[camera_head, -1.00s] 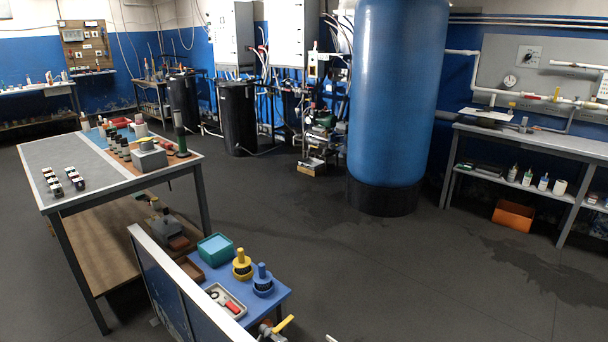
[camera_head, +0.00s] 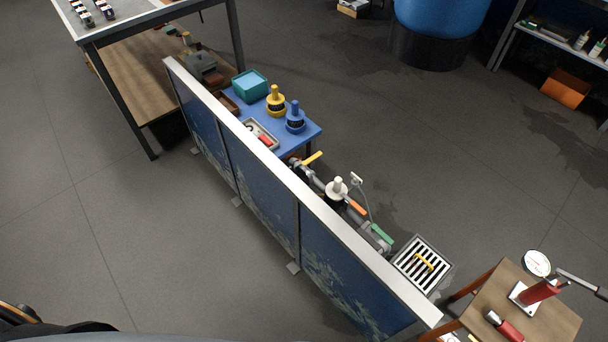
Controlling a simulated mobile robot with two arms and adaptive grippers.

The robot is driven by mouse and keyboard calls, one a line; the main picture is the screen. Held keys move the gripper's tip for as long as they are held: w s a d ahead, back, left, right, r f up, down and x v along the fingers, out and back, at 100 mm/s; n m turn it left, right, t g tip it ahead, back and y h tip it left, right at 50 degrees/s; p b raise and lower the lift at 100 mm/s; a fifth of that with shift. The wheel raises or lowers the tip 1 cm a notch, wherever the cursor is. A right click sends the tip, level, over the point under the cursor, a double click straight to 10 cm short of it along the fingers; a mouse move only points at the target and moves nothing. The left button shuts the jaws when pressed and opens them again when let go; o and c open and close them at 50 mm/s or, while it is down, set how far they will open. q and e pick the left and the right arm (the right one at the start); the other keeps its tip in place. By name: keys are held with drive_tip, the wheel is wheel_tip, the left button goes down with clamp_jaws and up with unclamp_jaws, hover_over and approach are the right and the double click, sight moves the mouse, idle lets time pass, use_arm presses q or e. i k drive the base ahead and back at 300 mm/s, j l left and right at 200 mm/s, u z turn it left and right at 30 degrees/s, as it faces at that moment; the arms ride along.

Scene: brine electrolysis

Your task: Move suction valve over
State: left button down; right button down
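Behind the low blue partition (camera_head: 262,185) runs a grey pipe line with several lever handles. A yellow handle (camera_head: 312,158) is at its left end, an orange handle (camera_head: 355,206) is in the middle, and a green handle (camera_head: 381,233) is towards the right. I cannot tell which one belongs to the suction valve. A white-topped fitting (camera_head: 338,188) stands between the yellow and orange handles. The partition's white top rail hides the lower part of the line. Neither of my grippers is in view.
A blue bench (camera_head: 312,131) holds a teal bin (camera_head: 250,84), a yellow-topped part (camera_head: 276,100) and a blue-topped part (camera_head: 295,118). A floor grate (camera_head: 408,272) and a wooden stool (camera_head: 556,322) with red tools stand at the right. Open floor lies in front of the partition.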

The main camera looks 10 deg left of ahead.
sight(305, 162)
drive_tip(key=i+j+z, duration=0.25)
drive_tip(key=j, duration=0.35)
drive_tip(key=i+j+z, duration=0.1)
drive_tip(key=i+j, duration=0.2)
drive_tip(key=i+j+z, duration=0.15)
drive_tip(key=j, duration=0.2)
drive_tip(key=i+j+z, duration=0.1)
drive_tip(key=j, duration=0.25)
drive_tip(key=i+j+z, duration=0.15)
drive_tip(key=j, duration=0.25)
drive_tip(key=i+j+z, duration=0.1)
drive_tip(key=j, duration=0.25)
